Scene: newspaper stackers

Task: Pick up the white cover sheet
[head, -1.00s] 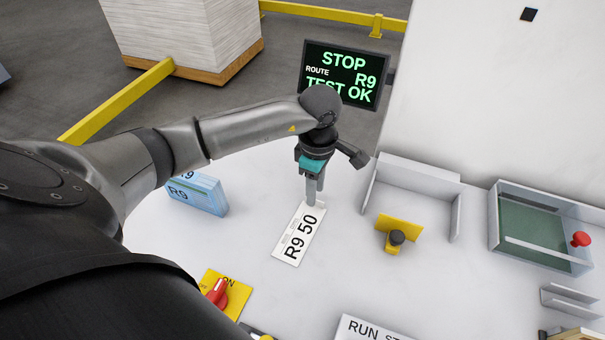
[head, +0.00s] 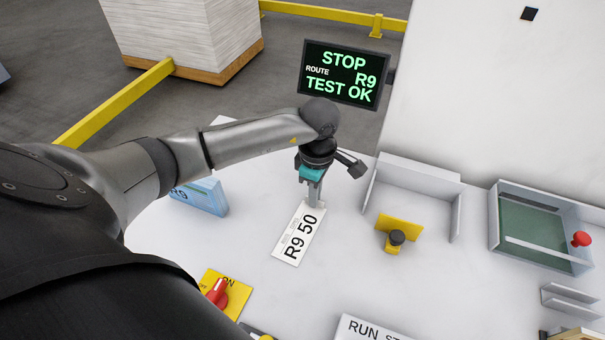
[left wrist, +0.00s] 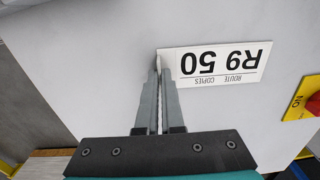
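The white cover sheet (head: 299,235) lies on the white table and reads "R9 50" in black. It also shows in the left wrist view (left wrist: 215,64), with the text upside down. My left gripper (head: 316,200) points down at the sheet's far end. In the left wrist view its fingers (left wrist: 160,72) are almost together, with a thin white edge of the sheet between their tips, so it looks shut on that edge. The sheet still appears to lie on the table. My right gripper is not in view.
A blue R9 bundle (head: 198,196) stands left of the sheet. A yellow plate with a red switch (head: 219,292) is nearer. The screen (head: 343,75) reads "TEST OK".

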